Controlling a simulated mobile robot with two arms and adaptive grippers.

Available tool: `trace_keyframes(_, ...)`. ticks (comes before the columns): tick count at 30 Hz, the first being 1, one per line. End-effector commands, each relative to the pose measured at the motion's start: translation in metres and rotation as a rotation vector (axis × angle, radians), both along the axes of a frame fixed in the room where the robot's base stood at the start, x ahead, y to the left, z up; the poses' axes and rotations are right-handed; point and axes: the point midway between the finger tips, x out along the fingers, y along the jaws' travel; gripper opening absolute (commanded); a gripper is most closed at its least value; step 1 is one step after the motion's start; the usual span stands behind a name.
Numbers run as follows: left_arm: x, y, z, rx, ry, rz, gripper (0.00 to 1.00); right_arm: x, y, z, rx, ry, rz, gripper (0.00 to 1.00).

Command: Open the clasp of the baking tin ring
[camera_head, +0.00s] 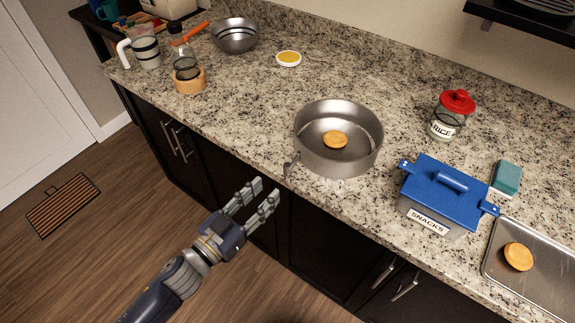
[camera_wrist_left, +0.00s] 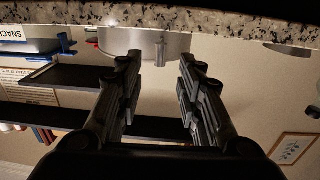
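The baking tin ring (camera_head: 338,152) is a round grey metal ring on the granite counter near its front edge, with an orange-brown disc (camera_head: 335,140) inside it. Its clasp (camera_head: 290,166) sticks out at the ring's front left, over the counter edge. In the left wrist view the ring (camera_wrist_left: 125,40) appears upside down, with the clasp (camera_wrist_left: 160,53) showing between my fingers and beyond them. My left gripper (camera_head: 267,190) is open and empty, in front of the counter and a little below and left of the clasp, apart from it. My right gripper is not in view.
A blue-lidded snacks box (camera_head: 445,188), a tray (camera_head: 530,281), a sponge (camera_head: 507,177) and a red-lidded rice jar (camera_head: 450,117) stand to the right. A bottle (camera_head: 183,58), a jug (camera_head: 146,51) and a bowl (camera_head: 236,36) stand at the far left.

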Motion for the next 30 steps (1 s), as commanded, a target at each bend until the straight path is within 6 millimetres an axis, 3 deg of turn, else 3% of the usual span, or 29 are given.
trace_keyframes(15,0.068,-0.053,0.001,0.001,-0.002,0.003,0.34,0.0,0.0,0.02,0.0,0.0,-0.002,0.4)
trace_keyframes(29,0.078,-0.061,0.0,0.001,-0.001,0.002,0.34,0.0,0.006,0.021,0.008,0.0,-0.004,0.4)
trace_keyframes(30,0.078,-0.061,0.0,0.001,-0.001,0.002,0.27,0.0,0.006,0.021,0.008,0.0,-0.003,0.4)
